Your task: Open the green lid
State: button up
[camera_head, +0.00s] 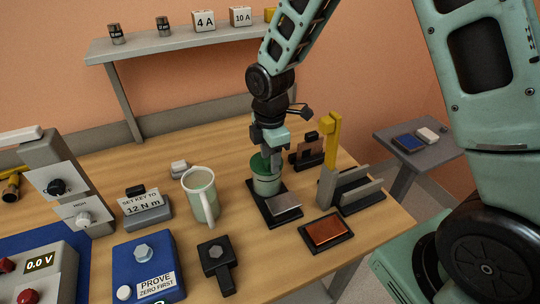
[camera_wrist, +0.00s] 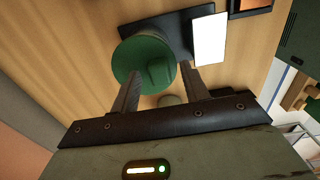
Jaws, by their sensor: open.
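The green lid (camera_head: 258,161) sits on a green round canister (camera_head: 266,184), which stands on a black base plate (camera_head: 257,199) on the wooden bench. The lid looks closed. In the wrist view the lid (camera_wrist: 132,56) is a dark green disc with a raised tab (camera_wrist: 160,72) near its edge. My gripper (camera_head: 271,163) is right over the canister, pointing down, and hides part of the lid. In the wrist view my gripper (camera_wrist: 161,72) is open, with one finger on each side of the tab. I cannot tell whether the fingers touch it.
A silver plate (camera_head: 286,203) lies in front of the canister. A pale green mug (camera_head: 201,196) stands to its left. A grey holder with a yellow post (camera_head: 331,145) stands close on the right. A copper-coloured tray (camera_head: 327,231) and a black clamp (camera_head: 215,258) lie nearer the front.

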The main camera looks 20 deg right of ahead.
jog(key=shift+f, duration=0.25)
grip_shut()
jog(key=shift+r, duration=0.15)
